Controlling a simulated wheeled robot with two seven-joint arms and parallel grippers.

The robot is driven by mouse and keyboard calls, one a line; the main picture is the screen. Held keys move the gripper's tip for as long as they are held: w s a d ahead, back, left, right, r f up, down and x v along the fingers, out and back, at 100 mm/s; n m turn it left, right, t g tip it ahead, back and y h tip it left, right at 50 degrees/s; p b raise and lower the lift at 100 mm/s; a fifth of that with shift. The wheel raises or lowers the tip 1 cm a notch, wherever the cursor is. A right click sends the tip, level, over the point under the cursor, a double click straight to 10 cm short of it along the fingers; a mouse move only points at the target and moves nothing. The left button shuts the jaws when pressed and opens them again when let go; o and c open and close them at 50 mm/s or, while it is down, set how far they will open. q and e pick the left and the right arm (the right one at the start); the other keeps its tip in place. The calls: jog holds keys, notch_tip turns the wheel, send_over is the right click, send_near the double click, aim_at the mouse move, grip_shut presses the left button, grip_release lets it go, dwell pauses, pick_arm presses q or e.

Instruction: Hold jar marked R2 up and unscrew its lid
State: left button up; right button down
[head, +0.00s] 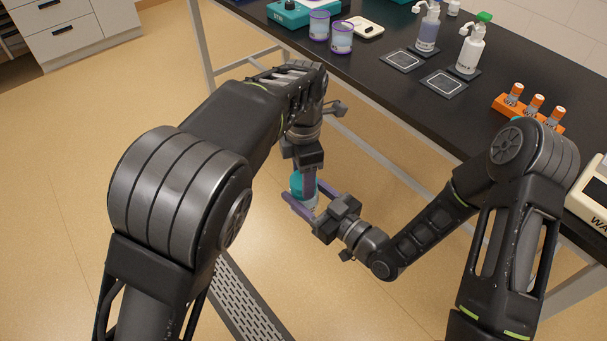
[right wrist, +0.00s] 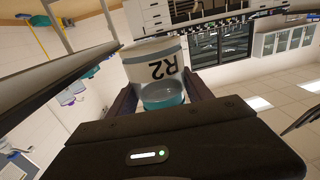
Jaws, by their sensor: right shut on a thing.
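The jar marked R2 (head: 308,204) is in the air in front of the table, with a teal lid (head: 296,183) on its top. My right gripper (head: 303,199) is shut on the jar from the side, its purple fingers around the body. In the right wrist view the white jar (right wrist: 150,54) shows its R2 label upside down, with the teal lid (right wrist: 163,98) below it in the picture. My left gripper (head: 308,180) points down at the lid from above. One purple finger shows in front of the lid; whether its jaws are closed on it is hidden.
The black table (head: 440,120) lies beyond the arms. On it stand two purple-rimmed jars (head: 319,27), two pump bottles (head: 470,48), square pads (head: 404,61) and an orange rack (head: 527,113) of vials. Open floor lies below the held jar.

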pick_arm(q)
jog(key=shift+r, duration=0.15)
dwell(0.6)
jog(key=shift+r, duration=0.95)
jog(key=shift+r, duration=2)
